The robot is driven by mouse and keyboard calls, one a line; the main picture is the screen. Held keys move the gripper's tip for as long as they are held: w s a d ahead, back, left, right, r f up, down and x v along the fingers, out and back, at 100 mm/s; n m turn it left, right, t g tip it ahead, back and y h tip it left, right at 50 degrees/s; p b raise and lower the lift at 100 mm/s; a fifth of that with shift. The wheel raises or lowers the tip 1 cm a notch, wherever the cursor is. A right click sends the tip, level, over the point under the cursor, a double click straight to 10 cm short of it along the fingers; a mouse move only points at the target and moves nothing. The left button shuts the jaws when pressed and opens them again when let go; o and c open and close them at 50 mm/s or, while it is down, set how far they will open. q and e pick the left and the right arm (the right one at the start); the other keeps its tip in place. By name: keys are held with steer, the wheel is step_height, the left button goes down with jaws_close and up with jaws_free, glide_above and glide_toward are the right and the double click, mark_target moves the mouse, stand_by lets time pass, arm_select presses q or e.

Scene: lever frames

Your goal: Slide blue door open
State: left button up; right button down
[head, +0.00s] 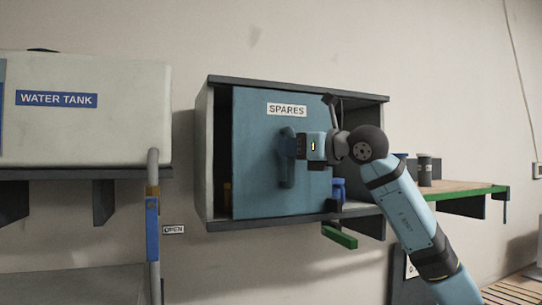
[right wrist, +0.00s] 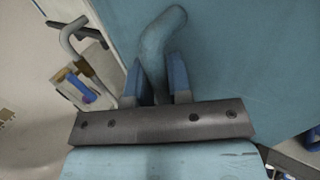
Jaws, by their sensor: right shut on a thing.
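The blue door (head: 255,185) is a flat sliding panel with a "SPARES" label (head: 287,110), set in a grey wall cabinet (head: 300,86). It covers the left and middle of the cabinet front. A narrow dark gap shows at its left edge, and the right part of the cabinet is open. The door's blue bar handle (head: 287,172) stands upright; it also shows in the right wrist view (right wrist: 160,38). My right gripper (head: 290,146) is shut on the handle, with a finger on each side of it in the right wrist view (right wrist: 157,85). My left gripper is not in view.
A blue container (head: 338,190) stands inside the cabinet's open right part. A white water tank (head: 85,125) sits on a shelf at left, with a pipe and blue lever (head: 153,228) beside an "OPEN" sign. A green-edged shelf (head: 465,193) with dark jars is at right.

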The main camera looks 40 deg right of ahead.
steer(key=s+d+b, duration=0.3)
steer(key=s+d, duration=0.1)
steer(key=d, duration=1.3)
steer(key=shift+s+d, duration=0.2)
steer(key=shift+d, duration=0.15)
steer(key=c, duration=1.1)
jaws_free()
steer(key=b+v, duration=0.6)
steer(key=v, duration=0.7)
steer(key=shift+s+b, duration=0.35)
